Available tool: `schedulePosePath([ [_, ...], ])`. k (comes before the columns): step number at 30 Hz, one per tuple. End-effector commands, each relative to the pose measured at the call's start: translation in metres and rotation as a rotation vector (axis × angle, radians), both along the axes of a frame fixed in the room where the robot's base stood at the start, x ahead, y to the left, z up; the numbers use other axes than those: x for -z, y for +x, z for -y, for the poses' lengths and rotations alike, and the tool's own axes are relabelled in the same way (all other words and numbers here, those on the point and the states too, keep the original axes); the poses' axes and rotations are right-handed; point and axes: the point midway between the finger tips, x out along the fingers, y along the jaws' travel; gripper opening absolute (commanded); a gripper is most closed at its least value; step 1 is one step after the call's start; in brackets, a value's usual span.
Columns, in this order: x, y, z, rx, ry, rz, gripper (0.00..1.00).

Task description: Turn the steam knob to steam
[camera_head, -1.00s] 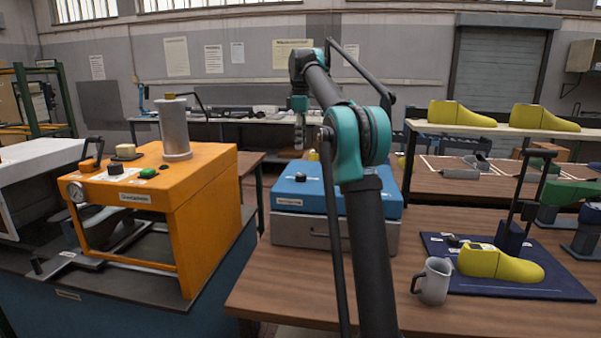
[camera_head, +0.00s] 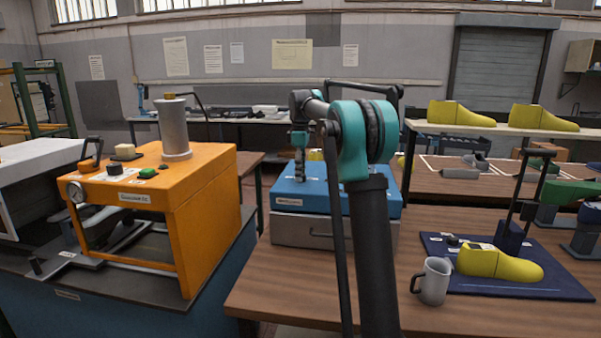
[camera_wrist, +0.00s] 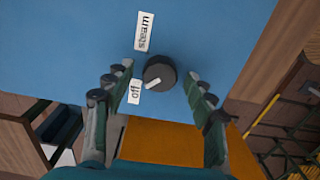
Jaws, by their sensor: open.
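The steam knob (camera_wrist: 159,73) is a round black dial with a white pointer line on top of the blue box (camera_head: 350,195). In the wrist view the pointer slants down-left toward the "off" label (camera_wrist: 134,91). The "steam" label (camera_wrist: 143,32) is above the knob and slightly left. My gripper (camera_wrist: 158,74) is open, with one finger on each side of the knob and a gap to both. In the head view my gripper (camera_head: 301,174) points down over the box top and hides the knob. Whether the fingertips reach knob height cannot be told.
The orange machine (camera_head: 215,195) stands to the left, with a grey cylinder (camera_head: 174,128) on top. A grey mug (camera_head: 434,281) and a yellow last (camera_head: 500,264) on a dark blue mat (camera_head: 560,284) are to the right. The wooden table front (camera_head: 270,300) is clear.

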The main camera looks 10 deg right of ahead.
Motion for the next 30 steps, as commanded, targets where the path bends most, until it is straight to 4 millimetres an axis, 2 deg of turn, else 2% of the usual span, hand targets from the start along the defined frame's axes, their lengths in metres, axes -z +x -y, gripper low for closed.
schedulePosePath([
  [3, -0.0002, 0.0000, 0.0000, 0.000, 0.000, 0.000, 0.55],
  [15, -0.0004, 0.0000, 0.0000, 0.000, 0.000, 0.000, 0.06],
  [23, -0.0005, 0.0001, 0.0000, 0.023, 0.000, 0.000, 0.05],
  [30, -0.0006, 0.0001, 0.0000, 0.139, 0.000, 0.000, 0.05],
])
